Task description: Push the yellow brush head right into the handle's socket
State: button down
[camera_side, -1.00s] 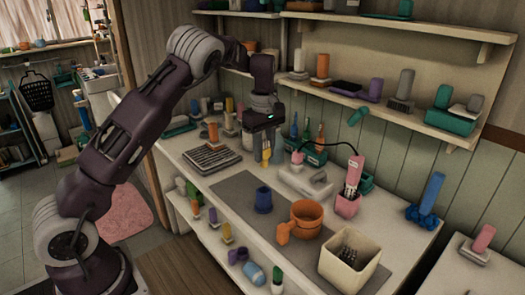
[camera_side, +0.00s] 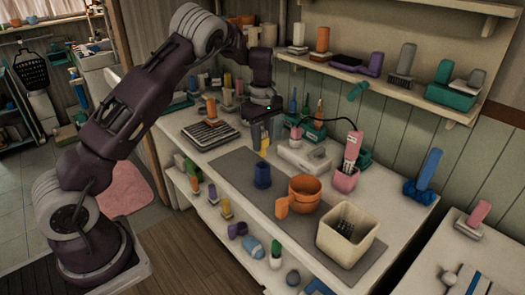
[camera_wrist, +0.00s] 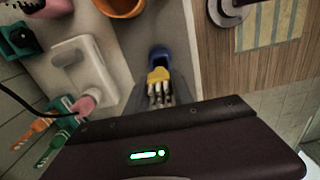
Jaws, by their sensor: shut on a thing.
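My gripper (camera_side: 264,142) is shut on the yellow brush head (camera_side: 264,148), which points downward. In the wrist view, the yellow head (camera_wrist: 158,75) sticks out past the grey fingertips (camera_wrist: 160,95). A short blue upright piece (camera_side: 262,175), seemingly the handle with the socket, stands on the grey mat. It also shows in the wrist view (camera_wrist: 159,55), just beyond the yellow head and partly covered by it. In the side view a small gap separates the head from the blue piece's top. The socket's inside is hidden.
An orange mug (camera_side: 305,190) and a cream bin (camera_side: 347,236) stand on the grey mat (camera_side: 228,170). A pale box (camera_side: 304,157) and a pink cup (camera_side: 346,178) are behind. A dark slatted tray (camera_side: 210,135) lies at left. Shelves hang above.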

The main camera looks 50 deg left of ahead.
aim_at(262, 155)
jog(key=shift+f, duration=0.15)
jog(key=shift+f, duration=1.55)
jog(key=shift+f, duration=1.55)
dwell(0.6)
jog(key=c, duration=1.4)
grip_release()
jog(key=shift+c, duration=0.2)
jog(key=o, duration=0.6)
jog(key=shift+c, duration=0.2)
notch_tip(262, 155, up, 7)
jog(key=shift+r, duration=0.1)
